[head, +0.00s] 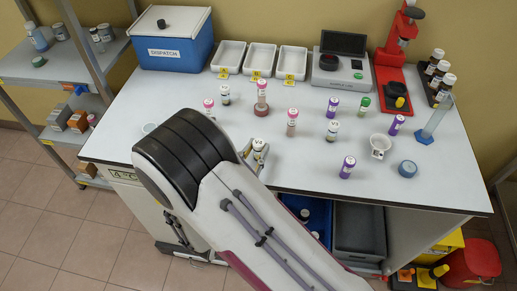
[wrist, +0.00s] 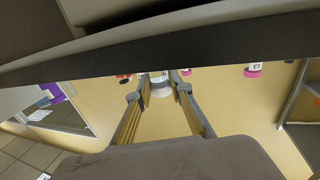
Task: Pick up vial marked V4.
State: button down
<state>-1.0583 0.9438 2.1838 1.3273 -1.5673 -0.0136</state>
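My gripper (head: 254,156) is low over the middle front of the white table, partly hidden by my arm. A white-capped vial (head: 259,144) stands at its fingers. In the wrist view, a white-capped vial (wrist: 160,84) shows between the two fingertips of my gripper (wrist: 159,88), which look spread to either side of it. Whether they touch it is unclear. I cannot read its label. Other white-capped vials stand at the back left (head: 225,94) and right of centre (head: 332,130). No V4 mark is legible.
Pink-capped vials (head: 292,122), purple-capped vials (head: 347,167) and a green-capped vial (head: 363,104) stand around. White trays (head: 262,60), a scale (head: 341,74) and a red press (head: 395,75) line the back. A white cup (head: 380,146) and a blue-grey lid (head: 407,169) are right.

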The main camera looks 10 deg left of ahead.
aim_at(256, 146)
jog(key=shift+r, duration=0.1)
dwell(0.3)
jog(key=shift+r, duration=4.9)
